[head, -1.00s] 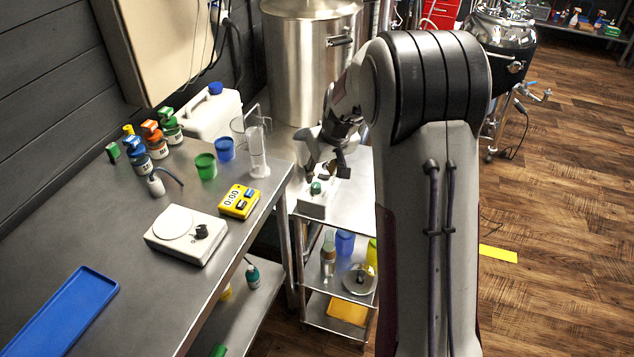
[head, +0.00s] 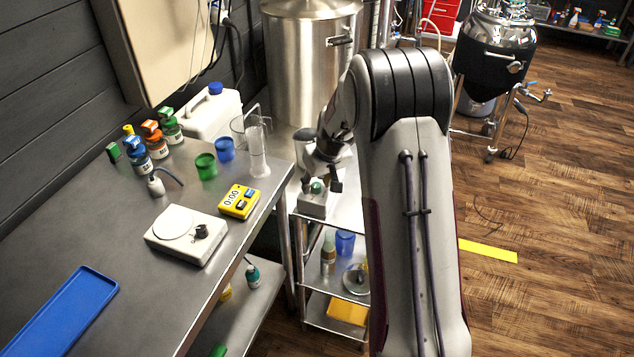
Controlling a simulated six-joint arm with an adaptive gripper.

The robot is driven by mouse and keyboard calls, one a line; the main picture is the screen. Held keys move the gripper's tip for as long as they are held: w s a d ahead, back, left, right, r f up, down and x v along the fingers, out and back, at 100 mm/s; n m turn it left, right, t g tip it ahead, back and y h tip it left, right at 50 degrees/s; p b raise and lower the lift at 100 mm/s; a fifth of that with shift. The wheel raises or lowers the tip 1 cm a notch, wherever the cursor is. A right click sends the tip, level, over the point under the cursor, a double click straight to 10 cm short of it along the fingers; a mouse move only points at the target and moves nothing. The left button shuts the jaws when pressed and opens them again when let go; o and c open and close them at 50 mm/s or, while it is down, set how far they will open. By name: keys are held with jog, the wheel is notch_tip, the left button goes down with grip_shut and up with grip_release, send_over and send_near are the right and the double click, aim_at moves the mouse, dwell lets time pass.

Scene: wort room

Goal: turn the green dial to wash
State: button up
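My gripper (head: 321,185) is low over the box and points down. Its dark fingertips are apart, one at the left of the dial and one at the right. A gap shows between the dial and the right fingertip; whether the left one touches the dial I cannot tell. The dial's markings, including wash, are too small to read.
The cart's top (head: 347,212) is bare to the right of the box. The steel bench (head: 130,240) at left holds a white scale (head: 185,236), a yellow timer (head: 239,201), cups and bottles. A large steel kettle (head: 300,70) stands behind the cart.

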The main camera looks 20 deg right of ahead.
grip_shut()
jog(key=shift+n, duration=0.6)
dwell(0.3)
grip_release()
jog(key=shift+r, duration=0.15)
jog(key=v, duration=1.1)
jog(key=shift+s+d+r, duration=0.15)
jog(key=shift+d+r, duration=0.15)
jog(key=shift+r, duration=0.05)
